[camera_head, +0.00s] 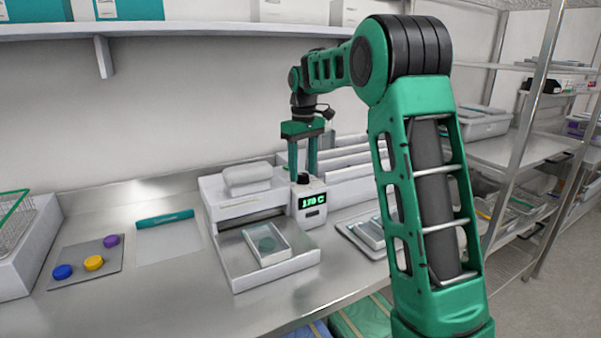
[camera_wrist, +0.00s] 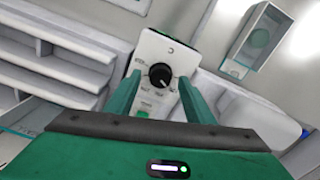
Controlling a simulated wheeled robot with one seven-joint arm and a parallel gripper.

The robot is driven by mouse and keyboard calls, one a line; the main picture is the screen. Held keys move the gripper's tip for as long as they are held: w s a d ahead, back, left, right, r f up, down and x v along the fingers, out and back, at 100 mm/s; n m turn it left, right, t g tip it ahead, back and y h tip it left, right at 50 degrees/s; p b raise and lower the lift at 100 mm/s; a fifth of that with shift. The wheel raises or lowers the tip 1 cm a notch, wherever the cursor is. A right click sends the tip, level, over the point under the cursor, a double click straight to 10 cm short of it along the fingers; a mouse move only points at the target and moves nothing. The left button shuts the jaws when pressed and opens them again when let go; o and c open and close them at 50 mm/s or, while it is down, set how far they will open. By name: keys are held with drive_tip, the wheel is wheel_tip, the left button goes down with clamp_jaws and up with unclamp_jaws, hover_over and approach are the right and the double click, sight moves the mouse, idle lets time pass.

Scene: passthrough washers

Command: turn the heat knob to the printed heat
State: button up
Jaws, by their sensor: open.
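The heat knob (camera_wrist: 160,75) is a round black dial with a light pointer mark, on the white top of the control box (camera_wrist: 150,48). In the head view the knob (camera_head: 303,178) sits on top of the control box (camera_head: 312,214), whose green display (camera_head: 313,200) reads about 170 C. My gripper (camera_wrist: 163,92) is open, with one green finger on each side of the knob; I cannot tell whether they touch it. In the head view my gripper (camera_head: 302,170) points down over the box. The marks printed around the knob are too small to read.
The white sealer-like machine (camera_head: 225,195) stands left of the box, with a small tray (camera_head: 266,244) on its front. White stepped racks (camera_head: 350,160) stand close behind and to the right. A mat with coloured caps (camera_head: 85,262) lies at the left. A shelf (camera_head: 180,30) runs above.

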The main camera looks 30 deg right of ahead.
sight(303, 174)
wheel_tip(303, 174, up, 10)
idle(0.4)
idle(0.4)
drive_tip(key=s+f+m, duration=0.3)
drive_tip(key=s+f, duration=0.3)
drive_tip(key=s, duration=0.8)
drive_tip(key=s+f+m, duration=0.3)
drive_tip(key=s+f, duration=0.3)
drive_tip(key=s, duration=0.9)
drive_tip(key=s+f+m, duration=0.3)
drive_tip(key=s+f, duration=0.4)
drive_tip(key=s, duration=0.7)
drive_tip(key=shift+s+d, duration=0.25)
drive_tip(key=shift+d, duration=0.05)
